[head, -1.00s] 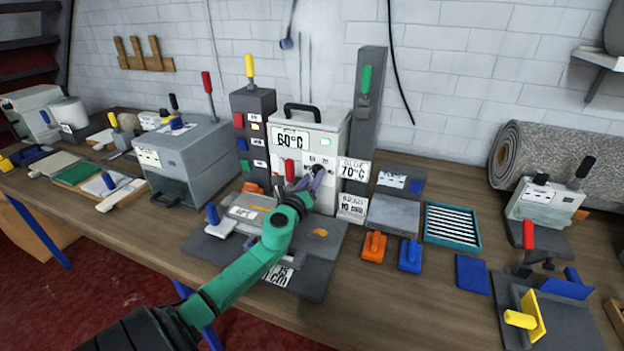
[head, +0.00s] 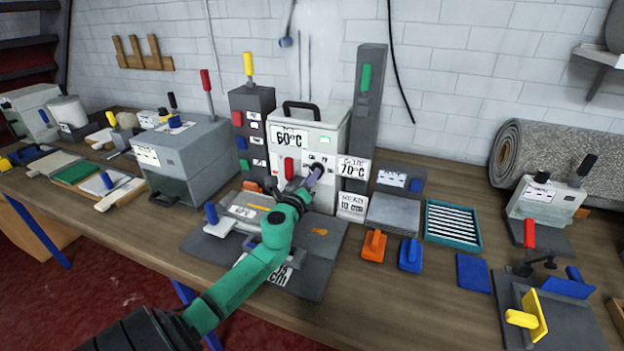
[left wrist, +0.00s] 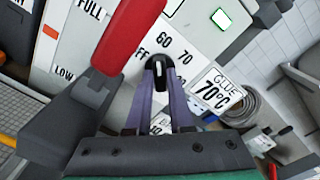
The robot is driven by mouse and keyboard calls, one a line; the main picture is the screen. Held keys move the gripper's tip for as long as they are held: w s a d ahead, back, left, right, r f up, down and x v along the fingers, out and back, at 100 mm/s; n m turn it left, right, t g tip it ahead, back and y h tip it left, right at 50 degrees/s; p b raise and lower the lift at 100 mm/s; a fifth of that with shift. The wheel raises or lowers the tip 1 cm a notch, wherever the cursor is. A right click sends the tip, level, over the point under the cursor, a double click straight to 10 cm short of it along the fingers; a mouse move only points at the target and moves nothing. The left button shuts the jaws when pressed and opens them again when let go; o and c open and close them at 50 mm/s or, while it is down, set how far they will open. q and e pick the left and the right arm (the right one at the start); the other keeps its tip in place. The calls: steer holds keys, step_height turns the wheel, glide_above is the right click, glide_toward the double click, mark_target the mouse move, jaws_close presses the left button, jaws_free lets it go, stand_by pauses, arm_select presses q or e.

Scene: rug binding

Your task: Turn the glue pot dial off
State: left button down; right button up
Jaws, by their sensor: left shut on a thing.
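The glue pot (head: 325,140) is a white box with a black top handle and a 60°C display, standing against the wall. Its dial (left wrist: 158,70) is a small black knob with a white mark, on the front face among the printed words OFF, 60 and 70. My left gripper (head: 316,176) reaches the front of the pot; in the left wrist view its two purple-grey fingers (left wrist: 160,98) are closed around the dial. In the head view the fingers hide the dial. I cannot tell exactly which printed setting the mark points at. My right gripper is not in view.
A red-handled lever (left wrist: 125,35) is close beside my left fingers. A "GLUE 70°C" card (head: 353,168) stands right of the pot. A grey column with a green handle (head: 366,80) rises behind. A grey plate (head: 320,265) lies below my forearm. Orange and blue blocks sit to the right.

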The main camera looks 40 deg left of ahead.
arm_select(q)
steer(key=n, duration=0.9)
steer(key=shift+f, duration=0.15)
stand_by(0.4)
steer(key=c, duration=0.8)
jaws_free()
steer(key=shift+s, duration=0.1)
